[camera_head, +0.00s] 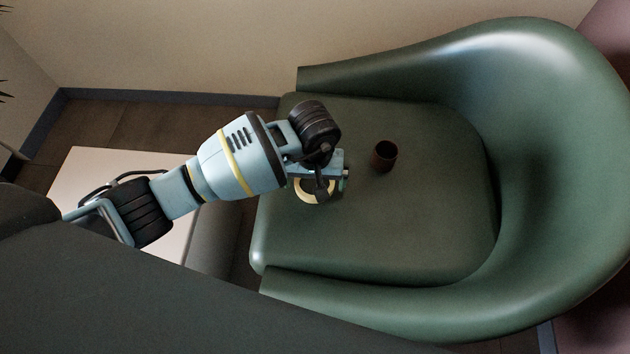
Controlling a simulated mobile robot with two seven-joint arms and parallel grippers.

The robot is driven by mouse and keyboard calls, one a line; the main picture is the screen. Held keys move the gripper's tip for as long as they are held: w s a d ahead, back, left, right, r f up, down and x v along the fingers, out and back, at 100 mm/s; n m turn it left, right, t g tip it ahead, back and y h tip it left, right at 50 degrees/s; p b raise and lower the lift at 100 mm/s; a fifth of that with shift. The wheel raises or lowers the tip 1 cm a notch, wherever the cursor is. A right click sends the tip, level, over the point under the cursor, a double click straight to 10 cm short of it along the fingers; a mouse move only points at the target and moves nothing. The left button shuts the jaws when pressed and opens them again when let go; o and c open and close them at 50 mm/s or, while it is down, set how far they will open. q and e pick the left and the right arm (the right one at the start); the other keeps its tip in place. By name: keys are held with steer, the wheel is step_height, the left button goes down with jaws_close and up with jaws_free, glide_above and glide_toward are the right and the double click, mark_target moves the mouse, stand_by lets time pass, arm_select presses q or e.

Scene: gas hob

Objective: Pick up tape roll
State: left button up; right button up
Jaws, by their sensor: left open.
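The tape roll (301,196), a yellowish ring, lies on the seat of a green armchair (420,240), near the seat's left edge. My left gripper (322,190) is over the tape roll and hides much of its upper and right side. The left gripper is open; its fingers are small and dark, and I cannot tell whether they touch the roll. My right gripper is not in view.
A small brown cup (383,156) stands on the seat, right of my left gripper. The chair's curved arms and backrest enclose the seat above, below and at right. A white table (120,163) is at left. The seat's lower middle is clear.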

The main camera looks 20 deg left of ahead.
arm_select(q)
steer(key=c, duration=0.9)
steer(key=shift+c, duration=0.3)
steer(key=shift+r, duration=0.45)
step_height(320, 180, up, 3)
steer(key=shift+w+r+p, duration=0.1)
steer(key=shift+r+p, duration=0.1)
steer(key=shift+p, duration=0.6)
steer(key=s+p, duration=0.1)
steer(key=s, duration=0.3)
steer(key=s+d+p, duration=0.1)
steer(key=s, duration=0.4)
steer(key=s+d+p, duration=0.1)
steer(key=s, duration=0.4)
steer(key=shift+s+d+r, duration=0.15)
steer(key=shift+r, duration=0.2)
steer(key=shift+s+d+p, duration=0.1)
steer(key=shift+s+p, duration=0.2)
steer(key=shift+s, duration=0.55)
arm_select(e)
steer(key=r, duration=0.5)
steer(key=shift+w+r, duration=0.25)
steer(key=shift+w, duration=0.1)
